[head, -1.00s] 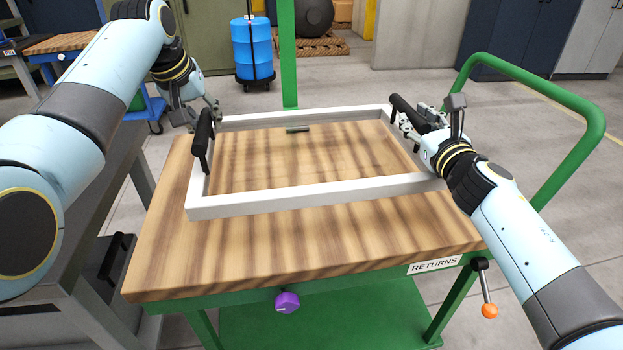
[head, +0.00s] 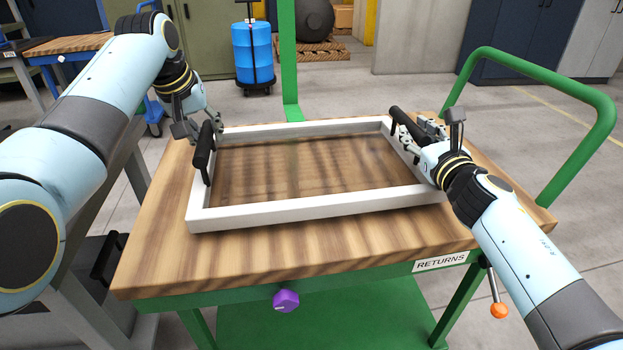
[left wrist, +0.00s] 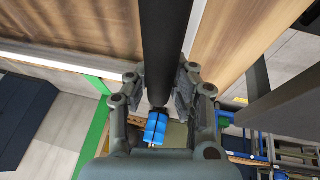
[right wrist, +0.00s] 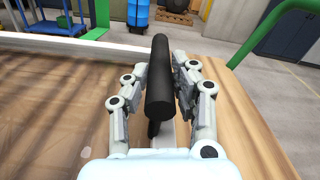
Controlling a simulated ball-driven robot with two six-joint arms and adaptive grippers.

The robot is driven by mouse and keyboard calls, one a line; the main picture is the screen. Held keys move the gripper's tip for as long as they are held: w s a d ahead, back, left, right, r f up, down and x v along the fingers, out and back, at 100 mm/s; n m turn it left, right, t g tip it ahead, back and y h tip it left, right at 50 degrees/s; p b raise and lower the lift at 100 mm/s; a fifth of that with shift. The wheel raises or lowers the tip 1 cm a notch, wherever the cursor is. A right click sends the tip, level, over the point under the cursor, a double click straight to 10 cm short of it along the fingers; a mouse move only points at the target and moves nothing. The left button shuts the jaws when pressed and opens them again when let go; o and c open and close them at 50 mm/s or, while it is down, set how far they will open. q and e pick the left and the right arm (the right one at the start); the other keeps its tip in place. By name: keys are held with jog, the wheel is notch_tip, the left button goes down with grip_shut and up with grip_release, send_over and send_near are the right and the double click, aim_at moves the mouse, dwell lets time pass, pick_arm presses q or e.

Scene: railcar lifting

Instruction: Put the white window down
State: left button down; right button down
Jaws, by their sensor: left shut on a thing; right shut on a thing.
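The white window (head: 320,208), an open-looking rectangular frame with a black handle on each side, lies about level over the wooden cart top (head: 290,258). Whether its underside touches the wood is hard to tell. My left gripper (head: 212,130) is shut on the left black handle (head: 202,155); this handle also shows between the fingers in the left wrist view (left wrist: 165,45). My right gripper (head: 412,140) is shut on the right black handle (head: 404,124), which also shows in the right wrist view (right wrist: 160,85).
The green cart carries a RETURNS label (head: 441,261), a purple knob (head: 286,300) and a tall green rail (head: 560,85) on the right. A green post (head: 287,60) stands at its back. A grey bench stands left. Bare wood shows in front of the window.

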pick_arm(q)
jog(key=shift+f+b, duration=0.45)
jog(key=shift+f, duration=0.15)
pick_arm(e)
jog(key=shift+f, duration=0.55)
pick_arm(q)
jog(key=c, duration=1.6)
grip_release()
jog(key=shift+f, duration=0.15)
pick_arm(e)
jog(key=c, duration=1.5)
grip_release()
jog(key=shift+f, duration=0.2)
pick_arm(q)
jog(key=o, duration=0.4)
jog(key=shift+s, duration=0.1)
pick_arm(e)
jog(key=o, duration=0.4)
jog(key=shift+s+r, duration=0.15)
jog(key=s, duration=0.4)
jog(key=s+d, duration=0.1)
jog(key=s, duration=0.3)
jog(key=s+d, duration=0.1)
jog(key=s, duration=0.2)
jog(key=shift+s+d, duration=0.1)
jog(key=shift+s, duration=0.3)
pick_arm(q)
jog(key=v, duration=1.2)
jog(key=shift+s, duration=0.1)
